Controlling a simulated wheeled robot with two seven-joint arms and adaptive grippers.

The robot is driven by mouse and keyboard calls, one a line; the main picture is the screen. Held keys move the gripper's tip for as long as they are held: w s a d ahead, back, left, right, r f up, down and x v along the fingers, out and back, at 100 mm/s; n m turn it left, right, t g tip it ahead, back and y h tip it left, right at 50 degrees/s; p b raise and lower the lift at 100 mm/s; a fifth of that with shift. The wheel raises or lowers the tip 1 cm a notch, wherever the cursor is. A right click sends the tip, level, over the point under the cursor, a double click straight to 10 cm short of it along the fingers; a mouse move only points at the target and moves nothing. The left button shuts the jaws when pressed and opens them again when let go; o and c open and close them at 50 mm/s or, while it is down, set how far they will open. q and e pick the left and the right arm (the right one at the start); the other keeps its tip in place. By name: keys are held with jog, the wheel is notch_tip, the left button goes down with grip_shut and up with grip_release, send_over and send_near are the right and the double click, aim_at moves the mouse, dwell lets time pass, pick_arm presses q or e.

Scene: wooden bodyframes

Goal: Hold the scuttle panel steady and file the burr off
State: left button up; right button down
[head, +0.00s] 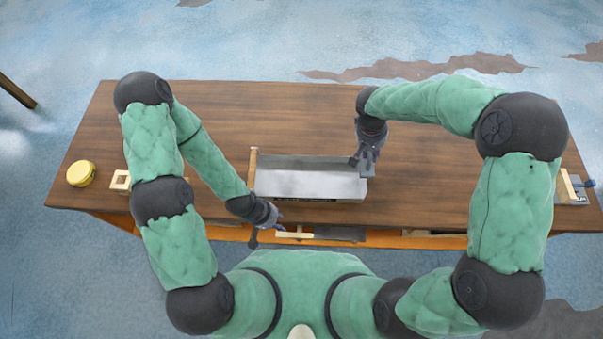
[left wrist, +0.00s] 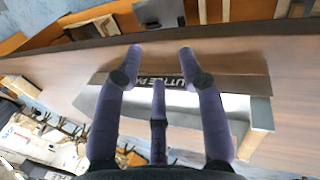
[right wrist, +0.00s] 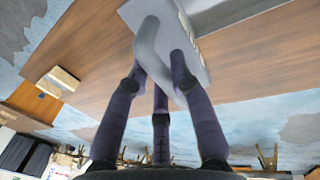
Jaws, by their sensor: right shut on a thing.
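The scuttle panel (head: 308,182) is a grey metal tray-like piece lying on the wooden table, near its front edge. Its dark front strip shows the partial letters "UTTLE PA" in the left wrist view (left wrist: 232,84). My right gripper (head: 364,160) is shut on the panel's right end; the grey metal (right wrist: 205,18) sits at its fingertips in the right wrist view. My left gripper (head: 267,233) is open and empty, apart from the panel, by the table's front edge left of centre. I cannot make out the burr, and I cannot identify a file for certain.
A wooden strip (head: 252,168) stands at the panel's left end. A yellow round object (head: 81,174) and a pale wooden block (head: 121,181) are on the left. A blue-and-wood fixture (head: 572,188) is far right. The table's back (head: 250,110) is clear.

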pick_arm(q)
jog(key=o, duration=0.4)
jog(key=shift+w, duration=0.15)
jog(key=shift+o, duration=0.4)
jog(key=shift+w+a, duration=0.1)
jog(key=shift+w, duration=0.15)
jog(key=m+t+y, duration=0.3)
jog(key=t+y, duration=0.1)
jog(key=y, duration=0.3)
send_near(254, 169)
jog(key=shift+x, duration=5.8)
jog(key=shift+s, duration=0.1)
jog(key=shift+y, duration=0.3)
grip_shut()
jog(key=shift+d, duration=0.3)
